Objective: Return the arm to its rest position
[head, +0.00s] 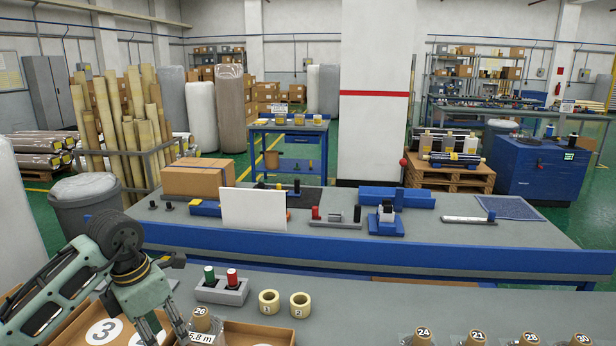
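My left arm enters from the lower left in the head view. Its gripper (160,332) points down over the open cardboard boxes at the front edge of the near table. Its two fingers look spread apart with nothing between them, though the tips are close to the bottom edge of the picture. A wrapped roll marked 26 (201,321), with a 5.8 m label below it, stands just right of the fingers and looks apart from them. My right gripper is not in view.
A box marked 3 (77,335) lies under my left arm. Another open box (262,331) is right of roll 26. A grey holder (222,291) with green and red spools and two tape rolls (269,301) stand behind. Several numbered wrapped rolls (477,338) line the front right.

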